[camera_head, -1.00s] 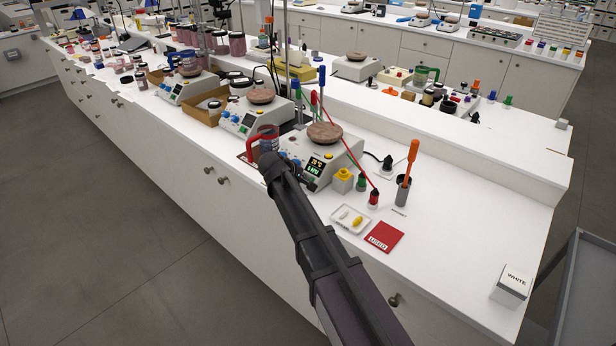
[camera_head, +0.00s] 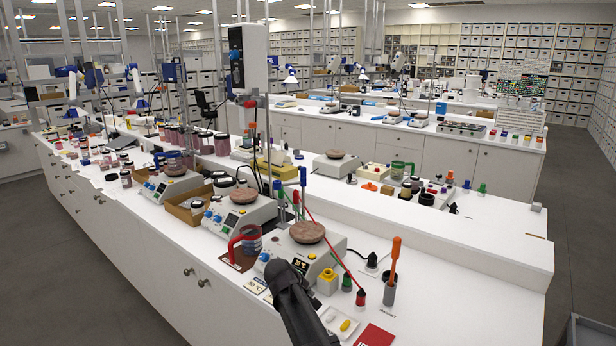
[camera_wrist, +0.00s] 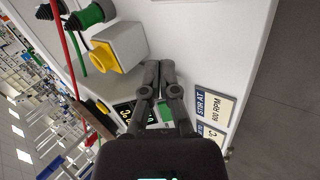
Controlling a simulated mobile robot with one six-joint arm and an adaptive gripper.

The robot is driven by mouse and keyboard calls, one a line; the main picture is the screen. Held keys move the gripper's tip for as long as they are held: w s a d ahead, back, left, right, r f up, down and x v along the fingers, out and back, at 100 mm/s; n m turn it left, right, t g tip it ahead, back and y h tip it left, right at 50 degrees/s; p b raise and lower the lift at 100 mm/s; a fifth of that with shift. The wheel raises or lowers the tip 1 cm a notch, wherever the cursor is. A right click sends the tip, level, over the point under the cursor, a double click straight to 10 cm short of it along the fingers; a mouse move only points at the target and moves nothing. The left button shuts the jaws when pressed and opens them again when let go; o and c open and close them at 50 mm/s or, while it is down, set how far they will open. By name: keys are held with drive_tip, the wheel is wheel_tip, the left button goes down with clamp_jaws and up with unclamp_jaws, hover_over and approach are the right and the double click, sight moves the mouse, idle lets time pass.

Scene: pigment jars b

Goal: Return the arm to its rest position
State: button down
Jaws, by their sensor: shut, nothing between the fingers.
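My gripper (camera_wrist: 160,68) is shut and empty in the wrist view, its two dark fingers together. It hangs over the white bench beside a pale block with a yellow cap (camera_wrist: 104,57). In the head view my dark arm rises from the bottom edge and ends in front of the nearest hotplate stirrer (camera_head: 318,258). The fingers cannot be made out there. A mug with a red handle (camera_head: 251,240) stands left of the stirrer, apart from my arm.
A "STIR AT 600 RPM" card (camera_wrist: 215,105) is near the fingers. The bench's right end is clear.

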drive_tip(key=s+d+f+m+g, duration=0.1)
drive_tip(key=s+d, duration=0.2)
drive_tip(key=s+d+m+g+y, duration=0.1)
drive_tip(key=s+d, duration=0.2)
drive_tip(key=d, duration=0.1)
drive_tip(key=s+d+f+m+g, duration=0.1)
drive_tip(key=s+d+m, duration=0.1)
drive_tip(key=s+d, duration=0.1)
drive_tip(key=shift+s+d+f+y, duration=0.3)
drive_tip(key=shift+s+f+y, duration=0.1)
drive_tip(key=shift+s, duration=0.1)
drive_tip(key=s+d+m+g+y, duration=0.1)
drive_tip(key=s+d+m, duration=0.1)
drive_tip(key=s, duration=0.4)
drive_tip(key=s+d+f+m+g+y, duration=0.1)
drive_tip(key=s+d+m+y, duration=0.1)
drive_tip(key=s+d, duration=0.2)
drive_tip(key=s, duration=0.2)
drive_tip(key=shift+s+d, duration=0.25)
drive_tip(key=shift+s, duration=0.05)
